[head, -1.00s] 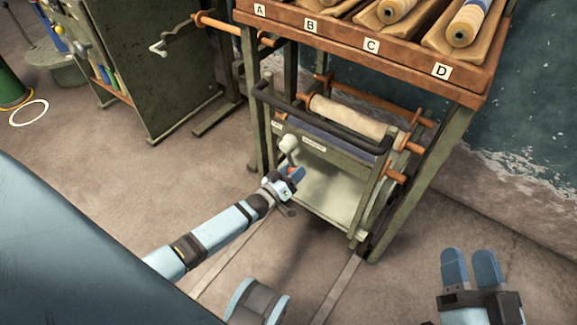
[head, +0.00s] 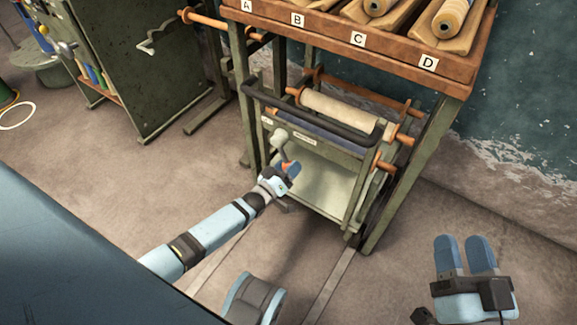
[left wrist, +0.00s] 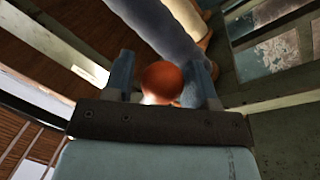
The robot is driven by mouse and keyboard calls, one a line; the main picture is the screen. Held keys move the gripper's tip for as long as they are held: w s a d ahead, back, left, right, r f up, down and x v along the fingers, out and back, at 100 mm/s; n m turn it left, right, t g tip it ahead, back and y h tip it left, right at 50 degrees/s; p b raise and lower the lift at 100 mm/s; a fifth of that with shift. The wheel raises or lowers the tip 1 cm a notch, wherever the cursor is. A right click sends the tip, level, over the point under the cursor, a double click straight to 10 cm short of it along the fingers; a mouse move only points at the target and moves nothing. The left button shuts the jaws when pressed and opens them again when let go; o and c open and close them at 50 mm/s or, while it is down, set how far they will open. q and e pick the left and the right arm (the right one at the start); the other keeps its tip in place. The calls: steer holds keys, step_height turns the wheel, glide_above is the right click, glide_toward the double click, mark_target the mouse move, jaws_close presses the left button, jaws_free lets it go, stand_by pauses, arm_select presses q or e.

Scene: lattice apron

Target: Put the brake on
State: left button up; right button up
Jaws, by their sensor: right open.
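The cart (head: 318,185) stands under the wooden rack, with a black push bar (head: 312,113) along its top. A lever with a pale grey hub (head: 280,136) sits on its near left side. A short dark rod runs down from the hub to an orange-red knob (head: 288,166). My left gripper (head: 286,171) is at this knob. In the left wrist view the round knob (left wrist: 163,80) lies between the two blue fingers of the left gripper (left wrist: 163,88). I cannot tell whether both fingers press on it. My right gripper (head: 463,246) is open and empty above the floor at the right.
A wooden rack (head: 350,45) with spools and labels A to D stands over the cart. A pale roller (head: 340,112) lies behind the push bar. A dark green cabinet (head: 150,65) with a crank stands at the left. Floor rails (head: 325,290) run toward me. The right floor is clear.

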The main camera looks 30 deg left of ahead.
arm_select(q)
steer(key=p+v, duration=0.3)
steer(key=v, duration=1.1)
arm_select(e)
steer(key=shift+w+d+h, duration=0.1)
steer(key=shift+d+h, duration=0.4)
arm_select(q)
steer(key=shift+w, duration=0.1)
steer(key=shift+a, duration=0.1)
arm_select(e)
steer(key=shift+r, duration=0.1)
